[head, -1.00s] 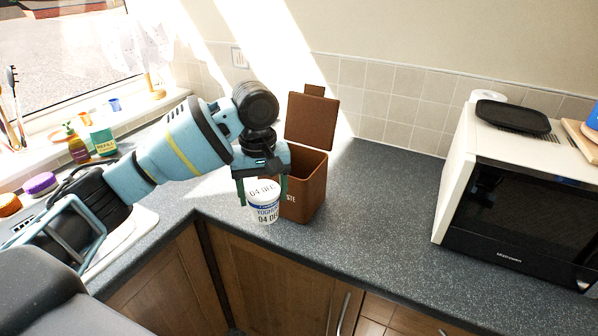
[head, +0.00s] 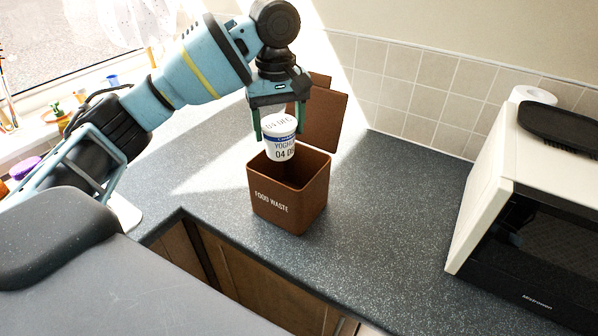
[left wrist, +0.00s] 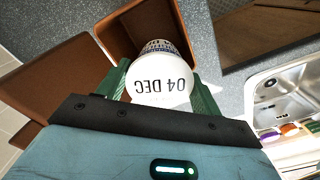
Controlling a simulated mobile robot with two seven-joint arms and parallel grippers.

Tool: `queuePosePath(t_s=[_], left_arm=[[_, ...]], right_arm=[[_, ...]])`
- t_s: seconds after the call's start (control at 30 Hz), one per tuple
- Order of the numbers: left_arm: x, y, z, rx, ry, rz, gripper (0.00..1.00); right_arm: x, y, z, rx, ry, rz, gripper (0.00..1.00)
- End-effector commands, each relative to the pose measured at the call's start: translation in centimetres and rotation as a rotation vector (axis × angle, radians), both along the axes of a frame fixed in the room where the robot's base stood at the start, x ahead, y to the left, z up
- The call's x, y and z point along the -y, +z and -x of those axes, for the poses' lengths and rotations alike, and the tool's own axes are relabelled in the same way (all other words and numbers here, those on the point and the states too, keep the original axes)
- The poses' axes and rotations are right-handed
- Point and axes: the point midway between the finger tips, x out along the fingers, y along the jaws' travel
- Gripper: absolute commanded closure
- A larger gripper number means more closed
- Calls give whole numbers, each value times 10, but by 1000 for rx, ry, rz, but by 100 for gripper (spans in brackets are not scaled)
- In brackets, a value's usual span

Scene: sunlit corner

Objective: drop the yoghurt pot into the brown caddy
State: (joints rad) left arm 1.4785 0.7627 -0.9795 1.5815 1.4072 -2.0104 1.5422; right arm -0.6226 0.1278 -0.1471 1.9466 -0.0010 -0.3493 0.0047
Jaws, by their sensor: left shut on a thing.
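The white yoghurt pot (head: 280,143) with blue print and a "04 DEC" lid is held upright between the fingers of my left gripper (head: 279,132). It hangs over the opening of the brown caddy (head: 290,205), which is marked "FOOD WASTE". The caddy's lid (head: 320,118) stands open at the back. In the left wrist view the pot's lid (left wrist: 160,85) faces the camera between the green fingers (left wrist: 160,88), with the caddy (left wrist: 125,30) behind it. The pot hides part of the caddy's inside. My right gripper is not in view.
The speckled worktop (head: 390,210) is clear between caddy and microwave. The sink (left wrist: 285,90) shows at the right of the left wrist view.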

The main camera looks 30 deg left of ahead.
Motion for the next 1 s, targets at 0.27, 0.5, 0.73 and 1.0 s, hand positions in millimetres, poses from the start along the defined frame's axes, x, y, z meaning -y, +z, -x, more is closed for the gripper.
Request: queuePosePath(t_s=[0.27, 0.5, 0.73, 1.0], left_arm=[[0, -27, 0, -1, -1, -1, 61], [0, -49, 0, -1, -1, -1, 61], [0, -57, 0, 1, -1, -1, 61], [0, -57, 0, 1, -1, -1, 31]], right_arm=[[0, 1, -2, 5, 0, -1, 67], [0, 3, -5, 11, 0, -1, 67], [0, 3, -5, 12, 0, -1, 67], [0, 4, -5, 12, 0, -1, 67]])
